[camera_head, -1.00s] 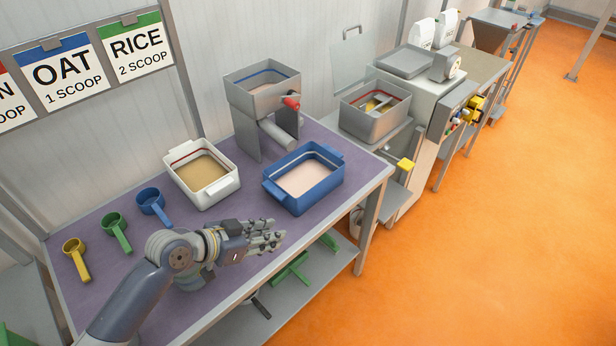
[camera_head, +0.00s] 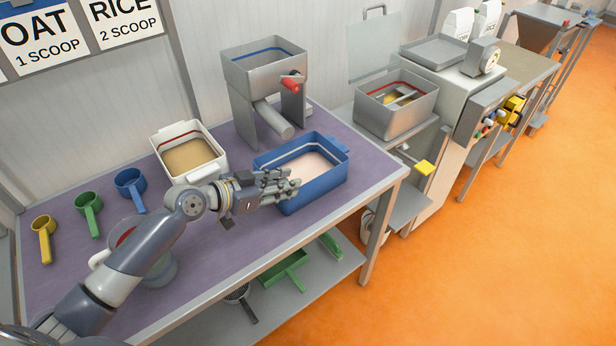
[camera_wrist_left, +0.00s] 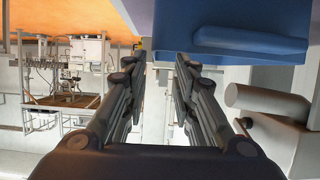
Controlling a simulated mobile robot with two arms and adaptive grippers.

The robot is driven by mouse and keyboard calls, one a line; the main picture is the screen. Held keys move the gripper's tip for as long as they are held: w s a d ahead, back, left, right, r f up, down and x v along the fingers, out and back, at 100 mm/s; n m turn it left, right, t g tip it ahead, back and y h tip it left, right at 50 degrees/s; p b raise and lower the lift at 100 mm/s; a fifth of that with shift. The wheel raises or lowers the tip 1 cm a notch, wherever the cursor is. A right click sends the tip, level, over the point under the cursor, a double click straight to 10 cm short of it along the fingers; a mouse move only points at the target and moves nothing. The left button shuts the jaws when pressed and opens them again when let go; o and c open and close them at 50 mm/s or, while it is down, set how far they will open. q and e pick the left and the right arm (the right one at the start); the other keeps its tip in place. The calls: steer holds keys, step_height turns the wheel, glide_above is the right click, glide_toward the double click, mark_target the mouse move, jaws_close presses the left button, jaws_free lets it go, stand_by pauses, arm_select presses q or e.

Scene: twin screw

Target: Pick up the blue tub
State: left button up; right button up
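The blue tub (camera_head: 322,188) stands on the purple-topped table near its right end, upright, with pale powder inside. My left gripper (camera_head: 290,188) is at the tub's left front side, its fingers overlapping the tub's near left corner in the head view. In the left wrist view the blue tub (camera_wrist_left: 230,12) fills the upper right, with its handle (camera_wrist_left: 250,42) close to the right finger. The left gripper (camera_wrist_left: 158,75) is open there, with nothing between its fingers. I cannot tell whether a finger touches the tub. My right gripper is not in view.
A white tub (camera_head: 165,137) stands left of the blue one. A metal hopper stand (camera_head: 245,110) is behind. Blue (camera_head: 130,184), green (camera_head: 88,203) and yellow (camera_head: 43,226) scoops lie at left. A round container (camera_head: 160,270) is partly hidden by my arm.

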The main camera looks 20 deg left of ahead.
mark_target(319, 177)
arm_select(q)
steer(key=b+x, duration=0.1)
steer(key=x, duration=0.4)
steer(key=shift+w+d, duration=0.45)
steer(key=shift+d, duration=0.05)
steer(key=x, duration=0.4)
steer(key=shift+d, duration=0.45)
steer(key=shift+r, duration=0.1)
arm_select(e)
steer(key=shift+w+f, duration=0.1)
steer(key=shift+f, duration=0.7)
arm_select(q)
jaws_close()
steer(key=shift+a+r, duration=0.1)
steer(key=shift+r, duration=0.05)
